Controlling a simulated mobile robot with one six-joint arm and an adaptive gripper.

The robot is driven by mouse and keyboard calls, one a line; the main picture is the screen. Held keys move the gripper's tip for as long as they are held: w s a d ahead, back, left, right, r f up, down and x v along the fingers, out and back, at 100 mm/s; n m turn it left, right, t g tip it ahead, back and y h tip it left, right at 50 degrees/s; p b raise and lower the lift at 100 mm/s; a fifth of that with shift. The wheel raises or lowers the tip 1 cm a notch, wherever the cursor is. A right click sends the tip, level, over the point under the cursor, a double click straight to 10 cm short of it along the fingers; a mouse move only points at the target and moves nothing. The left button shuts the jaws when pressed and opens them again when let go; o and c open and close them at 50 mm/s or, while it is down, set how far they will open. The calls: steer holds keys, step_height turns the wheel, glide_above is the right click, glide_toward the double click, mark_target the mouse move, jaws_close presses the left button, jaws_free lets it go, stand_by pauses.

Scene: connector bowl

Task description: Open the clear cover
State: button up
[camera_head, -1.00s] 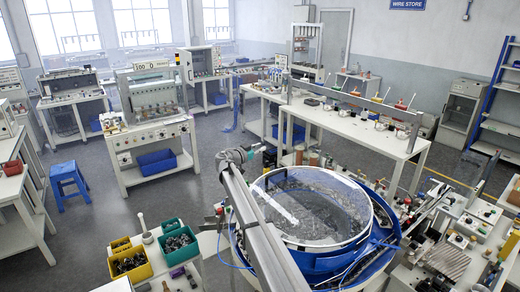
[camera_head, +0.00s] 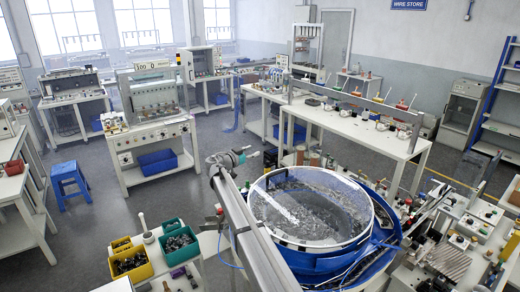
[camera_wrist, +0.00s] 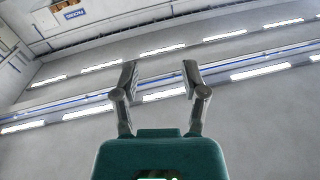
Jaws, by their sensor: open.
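The clear cover (camera_head: 318,205) lies over the round blue bowl (camera_head: 300,258) in the head view, and small metal parts show through it. The cover appears closed, with its rim on the bowl. My gripper (camera_head: 253,151) is at the end of my arm, beyond the upper left of the bowl and apart from the cover. In the wrist view my gripper (camera_wrist: 160,80) has its two fingers spread with nothing between them. That view looks up at the ceiling, so the cover is not in it. My arm hides part of the bowl's left side.
A yellow bin (camera_head: 131,264) and a green bin (camera_head: 179,246) with small parts stand on a table left of my arm. A cluttered bench (camera_head: 455,255) stands close to the bowl's right. Open floor (camera_head: 120,215) lies to the left.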

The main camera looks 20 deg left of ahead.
steer(key=v, duration=0.7)
steer(key=shift+s, duration=0.15)
